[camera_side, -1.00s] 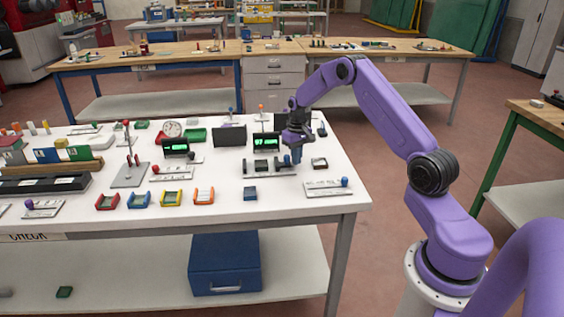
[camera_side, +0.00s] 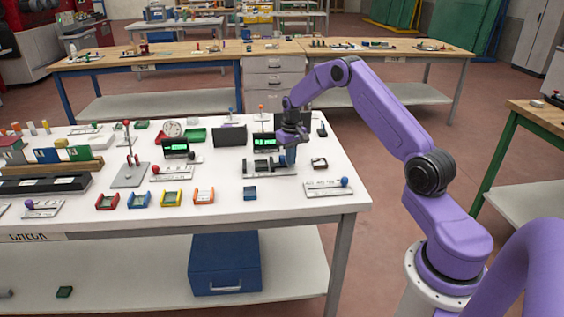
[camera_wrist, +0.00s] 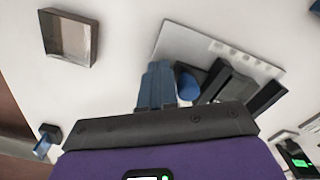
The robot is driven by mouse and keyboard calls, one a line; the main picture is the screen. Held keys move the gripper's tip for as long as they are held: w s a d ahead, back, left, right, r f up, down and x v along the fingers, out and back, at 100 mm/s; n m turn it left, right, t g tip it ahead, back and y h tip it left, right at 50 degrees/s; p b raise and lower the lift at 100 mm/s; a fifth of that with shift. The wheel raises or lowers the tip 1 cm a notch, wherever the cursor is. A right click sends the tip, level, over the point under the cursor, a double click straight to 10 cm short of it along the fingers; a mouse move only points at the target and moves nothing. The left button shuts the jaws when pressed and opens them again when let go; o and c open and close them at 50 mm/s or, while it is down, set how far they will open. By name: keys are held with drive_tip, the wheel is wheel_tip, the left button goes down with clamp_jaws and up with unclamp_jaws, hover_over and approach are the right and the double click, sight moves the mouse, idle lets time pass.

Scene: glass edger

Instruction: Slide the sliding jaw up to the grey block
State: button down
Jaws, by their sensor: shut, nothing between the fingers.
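The fixture is a pale plate with two dark jaws on it, on the white table. The grey block (camera_wrist: 233,91) sits between the fixed jaw (camera_wrist: 267,98) and the sliding jaw (camera_wrist: 212,80) in the wrist view. The sliding jaw is right against the grey block or very close; I cannot tell if a thin gap remains. Its blue knob (camera_wrist: 187,84) is on the side away from the block. My gripper (camera_wrist: 157,88) is shut and empty, its blue fingers beside the knob, touching or nearly so. In the side view my gripper (camera_side: 290,157) stands at the fixture's right end.
A small open-topped tray (camera_wrist: 69,38) lies apart from the fixture; it also shows in the side view (camera_side: 319,163). A display with green digits (camera_side: 264,142) stands behind the fixture.

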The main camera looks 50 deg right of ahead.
sight(281, 156)
drive_tip(key=shift+w+a, duration=1.3)
drive_tip(key=shift+a, duration=0.05)
drive_tip(key=shift+d, duration=0.1)
drive_tip(key=shift+s+d+r, duration=0.1)
drive_tip(key=shift+s+d, duration=0.3)
drive_tip(key=shift+r, duration=3.4)
